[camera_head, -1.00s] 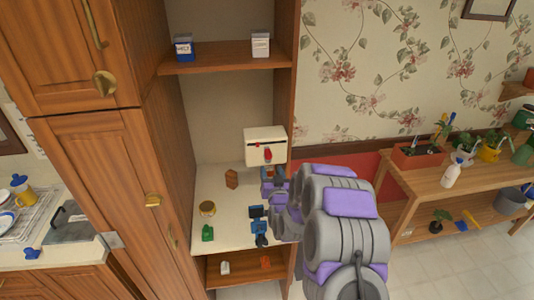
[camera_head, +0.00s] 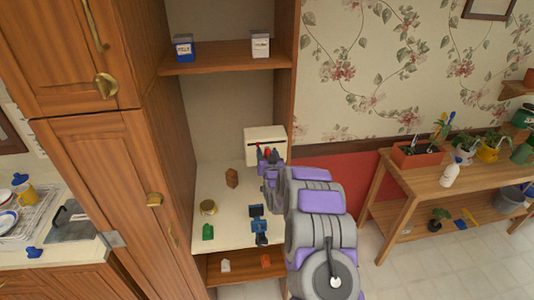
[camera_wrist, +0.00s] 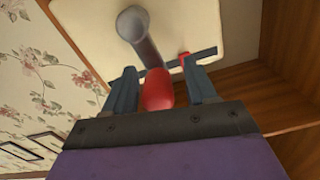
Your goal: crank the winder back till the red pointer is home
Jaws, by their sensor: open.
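The winder is a cream box (camera_head: 264,132) at the back of the cabinet counter; its face (camera_wrist: 85,25) fills the top of the wrist view. A grey crank arm (camera_wrist: 138,35) ends in a red knob (camera_wrist: 157,92). My gripper (camera_wrist: 160,66) is open, with one finger on each side of the knob; I cannot tell whether either touches it. The small red pointer (camera_wrist: 184,57) sits on a dark slot near the right fingertip. In the head view my gripper (camera_head: 268,157) covers the box's lower front.
A blue stand-like object (camera_head: 258,225), a green item (camera_head: 207,232), a round gold-rimmed item (camera_head: 208,208) and a brown block (camera_head: 232,177) stand on the counter. The cabinet's right side panel (camera_head: 285,95) is close to my arm. Two containers sit on the shelf above.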

